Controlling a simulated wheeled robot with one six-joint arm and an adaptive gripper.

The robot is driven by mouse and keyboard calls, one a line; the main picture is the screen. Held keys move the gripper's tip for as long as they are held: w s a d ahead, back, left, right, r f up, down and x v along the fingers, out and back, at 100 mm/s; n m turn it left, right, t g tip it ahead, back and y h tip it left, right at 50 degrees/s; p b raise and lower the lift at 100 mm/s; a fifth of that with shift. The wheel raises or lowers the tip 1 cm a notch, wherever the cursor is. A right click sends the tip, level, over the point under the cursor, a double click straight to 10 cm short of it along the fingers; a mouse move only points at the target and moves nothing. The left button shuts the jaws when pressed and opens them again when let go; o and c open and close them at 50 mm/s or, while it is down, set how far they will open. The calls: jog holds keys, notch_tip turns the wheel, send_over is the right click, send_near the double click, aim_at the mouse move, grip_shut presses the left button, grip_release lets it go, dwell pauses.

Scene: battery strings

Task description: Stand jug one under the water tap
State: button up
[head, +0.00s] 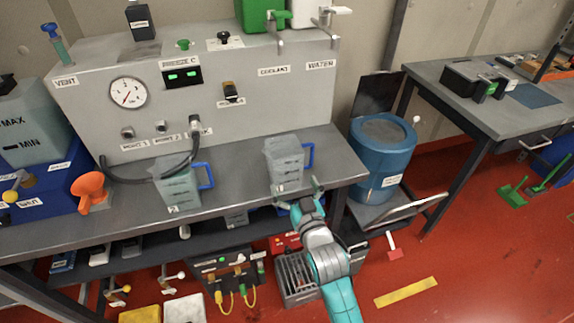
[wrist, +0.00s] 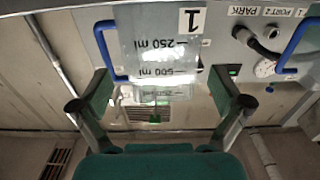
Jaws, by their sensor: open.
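Jug one (head: 284,160) is a clear jug with a blue handle on its right. It stands upright on the grey bench, below the COOLANT label. The wrist view shows its "1" label and ml marks on the jug wall (wrist: 160,50). The water tap (head: 325,18) is at the top right of the panel, above the WATER label and to the right of the jug. My gripper (head: 300,187) is open at the jug's near side. In the wrist view its fingers (wrist: 165,90) are spread with the jug between them in the picture; I see no contact.
A second blue-handled jug (head: 178,186) stands to the left, near a black hose (head: 150,180). The coolant tap (head: 277,38) is left of the water tap. A blue drum (head: 381,150) stands beyond the bench's right end. The bench right of jug one is clear.

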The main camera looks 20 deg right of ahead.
aim_at(289, 176)
jog(key=shift+w+a, duration=0.1)
jog(key=shift+w, duration=3.2)
